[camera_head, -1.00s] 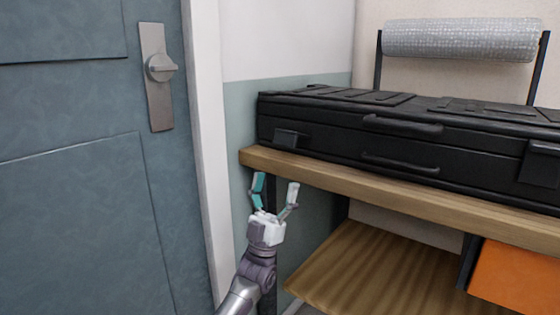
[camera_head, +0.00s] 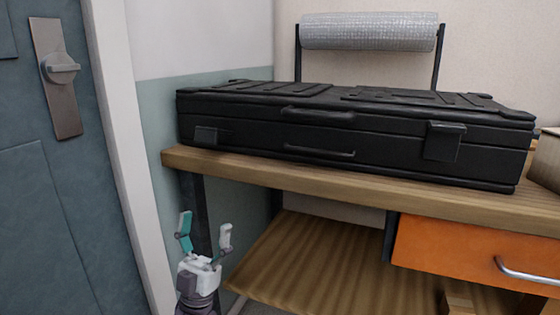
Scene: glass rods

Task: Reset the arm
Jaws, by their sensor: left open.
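My left gripper (camera_head: 205,236) is at the lower left of the head view, in front of the workbench's left leg. Its two fingers, one with a teal inner face, stand apart and point up. Nothing is between them. It is below the bench top and touches no object that I can make out. Most of my left arm is cut off by the bottom edge. My right gripper does not show.
A black case (camera_head: 350,130) lies closed on the wooden bench top (camera_head: 300,180). Below are an orange drawer (camera_head: 450,250) and a lower wooden shelf (camera_head: 300,255). A grey roll (camera_head: 370,31) hangs behind. A blue door (camera_head: 50,200) stands at left.

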